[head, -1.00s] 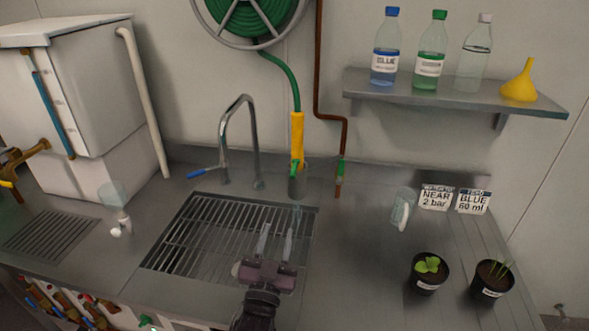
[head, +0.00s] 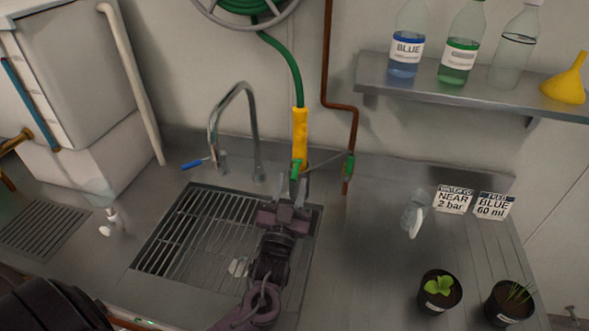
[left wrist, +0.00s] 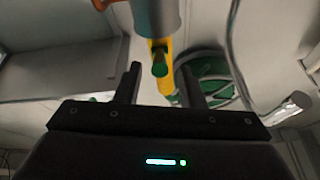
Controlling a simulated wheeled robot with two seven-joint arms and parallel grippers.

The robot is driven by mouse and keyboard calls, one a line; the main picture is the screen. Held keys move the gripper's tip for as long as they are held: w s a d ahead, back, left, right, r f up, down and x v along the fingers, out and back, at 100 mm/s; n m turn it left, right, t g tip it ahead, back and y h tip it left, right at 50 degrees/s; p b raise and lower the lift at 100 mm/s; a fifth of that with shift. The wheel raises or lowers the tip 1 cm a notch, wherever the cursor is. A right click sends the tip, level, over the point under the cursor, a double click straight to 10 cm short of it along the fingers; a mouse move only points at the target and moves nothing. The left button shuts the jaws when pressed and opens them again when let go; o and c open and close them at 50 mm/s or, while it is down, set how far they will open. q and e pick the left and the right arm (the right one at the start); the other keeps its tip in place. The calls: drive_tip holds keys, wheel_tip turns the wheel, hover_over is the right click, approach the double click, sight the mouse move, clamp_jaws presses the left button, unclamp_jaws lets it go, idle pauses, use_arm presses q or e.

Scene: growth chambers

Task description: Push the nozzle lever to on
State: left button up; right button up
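The yellow nozzle (head: 300,135) hangs at the end of a green hose by the wall, behind the sink grate. Its small green lever (head: 295,169) is at its lower end. In the left wrist view the lever (left wrist: 159,64) appears between my fingers, in line with the yellow body, with a grey barrel (left wrist: 155,14) above it. My left gripper (head: 291,190) is open and empty, its fingertips pointing at the nozzle's lower end and partly hiding the barrel. I cannot tell whether the fingers touch the lever. My right gripper is not in view.
A chrome faucet (head: 252,130) with a blue handle stands left of the nozzle. A copper pipe (head: 355,125) with a green valve (head: 349,165) runs close on the right. A glass mug (head: 414,212), two signs and potted plants stand right. A bottle shelf (head: 450,92) overhangs the counter.

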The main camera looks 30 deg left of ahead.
sight(295, 173)
use_arm(q)
drive_tip(key=x, duration=0.2)
drive_tip(key=shift+w+a+p, duration=0.1)
drive_tip(key=shift+w+p, duration=0.2)
drive_tip(key=shift+w+a, duration=0.1)
drive_tip(key=shift+w, duration=0.25)
drive_tip(key=shift+s, duration=0.1)
clamp_jaws()
drive_tip(key=f+t+b, duration=0.1)
drive_tip(key=b, duration=0.3)
drive_tip(key=shift+y, duration=0.4)
drive_tip(key=shift+r+b, duration=0.1)
drive_tip(key=shift+b, duration=0.35)
drive_tip(key=shift+r, duration=0.1)
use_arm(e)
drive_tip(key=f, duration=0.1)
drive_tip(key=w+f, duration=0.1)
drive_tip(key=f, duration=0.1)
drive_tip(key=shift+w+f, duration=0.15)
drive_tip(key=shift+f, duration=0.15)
